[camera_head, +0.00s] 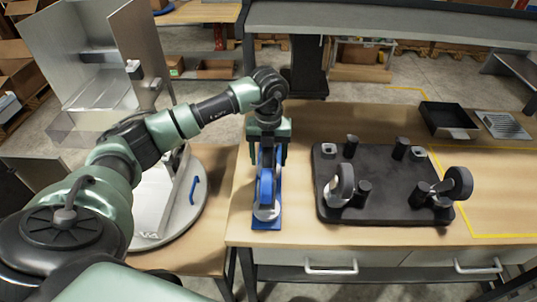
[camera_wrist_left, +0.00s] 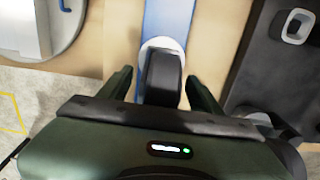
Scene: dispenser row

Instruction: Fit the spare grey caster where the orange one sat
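My left gripper (camera_head: 268,158) points down over a narrow blue strip (camera_head: 254,230) on the table. It is open, and its fingers (camera_wrist_left: 158,76) stand either side of a wheel-like part, with gaps on both sides. A black platform (camera_head: 385,208) to the right carries two dark-wheeled casters, one at left (camera_head: 344,182) and one at right (camera_head: 459,183). Two pale square sockets (camera_head: 328,148) (camera_head: 418,152) show at its far corners. No orange caster is visible. My right gripper is out of view.
Several black posts (camera_head: 363,192) rise from the platform. A black tray (camera_head: 447,120) and a grey ribbed tray (camera_head: 503,125) lie at back right. Yellow tape (camera_head: 480,234) marks the right tabletop. A round grey base with a blue handle (camera_head: 194,191) stands at left.

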